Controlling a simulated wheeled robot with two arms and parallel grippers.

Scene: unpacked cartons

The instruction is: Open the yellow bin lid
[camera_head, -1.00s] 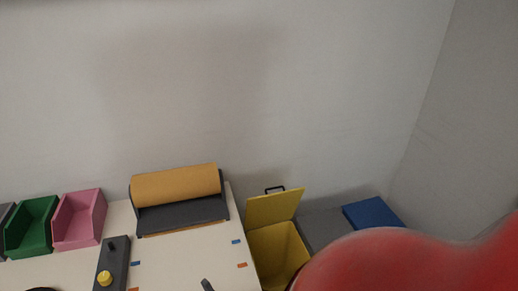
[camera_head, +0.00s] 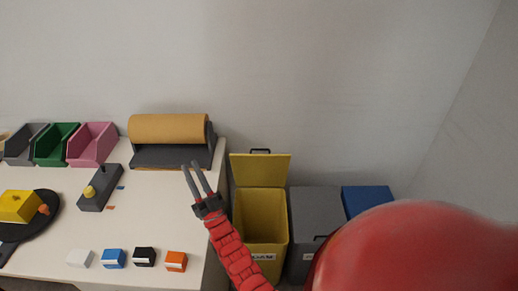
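The yellow bin (camera_head: 260,222) stands on the floor just right of the table. Its yellow lid (camera_head: 260,171) is raised and stands upright behind the opening, with a dark handle on its top edge. The inside of the bin shows. My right gripper (camera_head: 190,164) is over the table's right part, left of the bin and apart from the lid. Its two fingers are spread with nothing between them. My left gripper is not in view.
A grey bin (camera_head: 312,215) and a blue bin (camera_head: 366,198) stand right of the yellow one, lids down. The white table (camera_head: 150,215) holds a brown paper roll (camera_head: 167,128), open part bins, a grey control box (camera_head: 98,190) and several small boxes. My red body part hides the lower right.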

